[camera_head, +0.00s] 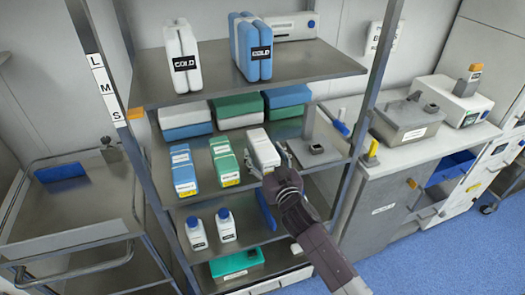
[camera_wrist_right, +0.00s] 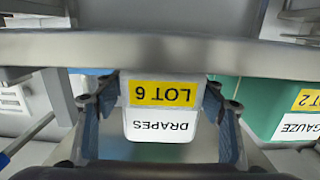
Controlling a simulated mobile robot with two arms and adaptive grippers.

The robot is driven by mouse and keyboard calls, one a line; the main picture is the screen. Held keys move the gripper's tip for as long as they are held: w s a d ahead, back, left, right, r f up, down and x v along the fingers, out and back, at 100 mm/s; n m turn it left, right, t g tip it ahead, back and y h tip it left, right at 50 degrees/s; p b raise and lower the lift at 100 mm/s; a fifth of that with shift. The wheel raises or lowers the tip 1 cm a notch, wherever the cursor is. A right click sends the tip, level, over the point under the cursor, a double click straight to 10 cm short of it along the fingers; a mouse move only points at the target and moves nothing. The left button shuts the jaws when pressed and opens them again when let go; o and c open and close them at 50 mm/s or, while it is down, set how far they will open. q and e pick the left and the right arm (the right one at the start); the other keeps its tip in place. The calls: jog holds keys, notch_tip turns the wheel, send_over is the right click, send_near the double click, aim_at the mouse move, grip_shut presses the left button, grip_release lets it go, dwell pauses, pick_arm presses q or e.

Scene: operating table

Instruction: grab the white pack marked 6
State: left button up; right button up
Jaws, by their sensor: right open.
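The white pack marked 6 (camera_head: 262,146) lies on the middle shelf of the rack, its end towards me. In the right wrist view the pack (camera_wrist_right: 159,122) appears upside down, with a yellow "LOT 6" label and a white "DRAPES" label. My right gripper (camera_head: 268,163) is at the pack's near end. In the wrist view its open fingers (camera_wrist_right: 160,100) stand on either side of the pack, with gaps visible between them and its sides. My left gripper is not in view.
A green gauze pack (camera_head: 223,160) and a blue pack (camera_head: 183,169) lie left of the white pack. A small grey device (camera_head: 317,150) sits to its right. The upper shelf (camera_head: 215,82) is close above. White bottles (camera_head: 226,225) stand below.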

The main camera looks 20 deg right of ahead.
jog(key=shift+r, duration=0.1)
jog(key=c, duration=1.5)
